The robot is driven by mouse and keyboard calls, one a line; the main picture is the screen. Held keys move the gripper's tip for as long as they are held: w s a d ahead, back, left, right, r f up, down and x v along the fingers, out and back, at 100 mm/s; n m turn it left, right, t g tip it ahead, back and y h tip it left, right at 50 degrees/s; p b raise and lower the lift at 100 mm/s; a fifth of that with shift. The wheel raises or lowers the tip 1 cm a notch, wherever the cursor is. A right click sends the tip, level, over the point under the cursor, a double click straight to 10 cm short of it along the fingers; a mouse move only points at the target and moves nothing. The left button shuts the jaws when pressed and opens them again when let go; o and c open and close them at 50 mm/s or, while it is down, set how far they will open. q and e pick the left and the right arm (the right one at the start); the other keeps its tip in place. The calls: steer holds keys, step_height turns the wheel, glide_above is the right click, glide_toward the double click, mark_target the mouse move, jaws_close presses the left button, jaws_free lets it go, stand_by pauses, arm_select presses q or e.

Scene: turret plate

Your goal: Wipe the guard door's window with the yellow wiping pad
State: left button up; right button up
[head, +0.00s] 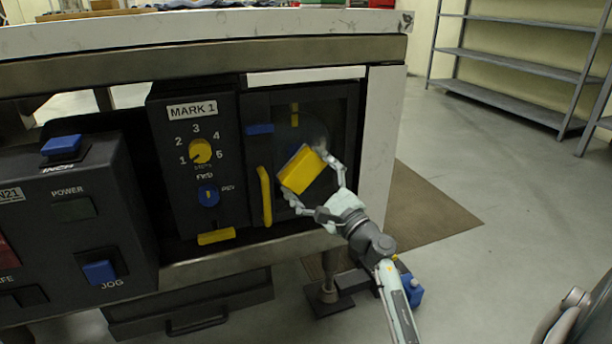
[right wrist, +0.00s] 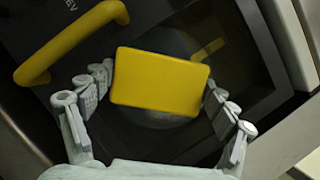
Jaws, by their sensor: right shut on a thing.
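The yellow wiping pad (head: 302,169) is in front of the guard door's window in the head view. My right gripper (head: 312,180) is shut on it, one finger on each side. In the right wrist view the pad (right wrist: 158,81) sits between the fingertips and hides the middle of the window. The dark guard door (head: 340,110) has a yellow handle (head: 265,196) on its left side. A hazy patch on the window (head: 312,130) shows around the pad. I cannot tell whether the pad touches the glass. My left gripper is not in view.
Left of the door is a MARK 1 panel with a yellow knob (head: 200,151) and a blue knob (head: 208,195). A dark control box (head: 75,225) with blue buttons stands farther left. Grey shelves (head: 520,50) stand at the back right, with open floor before them.

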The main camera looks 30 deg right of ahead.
steer(key=shift+w, duration=0.3)
steer(key=shift+d, duration=0.15)
